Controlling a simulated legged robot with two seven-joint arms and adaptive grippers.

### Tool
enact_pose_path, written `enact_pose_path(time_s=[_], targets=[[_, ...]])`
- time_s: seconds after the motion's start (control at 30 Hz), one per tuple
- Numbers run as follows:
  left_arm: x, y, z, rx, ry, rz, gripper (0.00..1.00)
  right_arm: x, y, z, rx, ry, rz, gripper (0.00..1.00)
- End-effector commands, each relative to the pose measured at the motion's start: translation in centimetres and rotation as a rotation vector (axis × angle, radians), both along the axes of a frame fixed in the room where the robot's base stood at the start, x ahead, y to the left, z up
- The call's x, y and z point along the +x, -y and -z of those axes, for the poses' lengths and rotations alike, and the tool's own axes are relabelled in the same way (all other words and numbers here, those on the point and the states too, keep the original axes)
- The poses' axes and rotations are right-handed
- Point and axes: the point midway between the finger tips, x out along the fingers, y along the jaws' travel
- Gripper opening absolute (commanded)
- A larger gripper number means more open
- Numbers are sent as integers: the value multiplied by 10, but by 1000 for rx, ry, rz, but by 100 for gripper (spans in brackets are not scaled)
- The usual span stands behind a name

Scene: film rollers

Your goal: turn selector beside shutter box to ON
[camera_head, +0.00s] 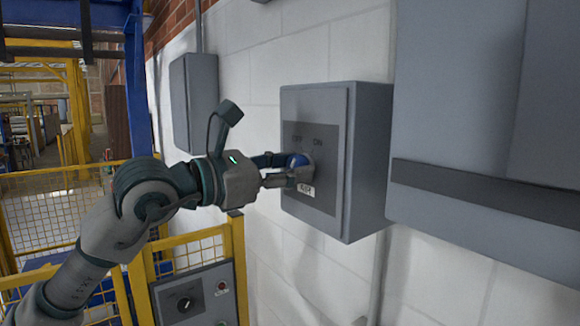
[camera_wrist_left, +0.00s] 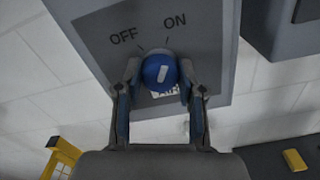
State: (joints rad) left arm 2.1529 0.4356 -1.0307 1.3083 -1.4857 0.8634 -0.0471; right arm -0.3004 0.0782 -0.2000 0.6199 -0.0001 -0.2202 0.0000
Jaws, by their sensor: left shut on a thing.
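The selector is a blue knob (camera_wrist_left: 159,68) with a white mark, on the dark plate of a grey wall box (camera_head: 366,165). OFF and ON are printed above it, OFF left and ON right. In the head view the knob (camera_head: 297,160) is partly hidden by my gripper. My left gripper (camera_head: 290,172) is shut on the knob, and in the left wrist view its two fingers (camera_wrist_left: 158,82) press it from both sides. The white mark looks near upright, but I cannot tell which label it points to. My right gripper is not in view.
A large grey cabinet (camera_head: 455,100) with a dark band stands close to the right of the selector box. A smaller grey box (camera_head: 193,103) is on the wall to the left. Below, a yellow fence carries another control panel (camera_head: 195,297) with a black knob.

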Motion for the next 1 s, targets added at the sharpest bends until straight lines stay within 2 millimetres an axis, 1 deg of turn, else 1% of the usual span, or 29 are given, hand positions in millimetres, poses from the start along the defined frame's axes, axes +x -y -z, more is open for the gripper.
enact_pose_path(time_s=[0.03,0.37,0.4,0.47,0.5,0.7,0.83,0.93,1.0], targets=[[2,1,5,11,-6,-1,4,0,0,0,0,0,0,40],[2,1,5,13,-5,-1,4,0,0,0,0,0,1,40],[2,1,5,13,-5,-1,46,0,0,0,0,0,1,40],[2,1,5,11,-4,-1,61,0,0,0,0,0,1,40],[2,1,4,10,-4,-1,64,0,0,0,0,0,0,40],[0,1,2,6,0,-1,64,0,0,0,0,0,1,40],[-3,-3,1,5,2,-1,64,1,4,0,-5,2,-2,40],[-9,-13,0,4,3,-2,64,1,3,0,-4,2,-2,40],[-16,-24,1,4,3,-3,64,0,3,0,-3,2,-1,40]])
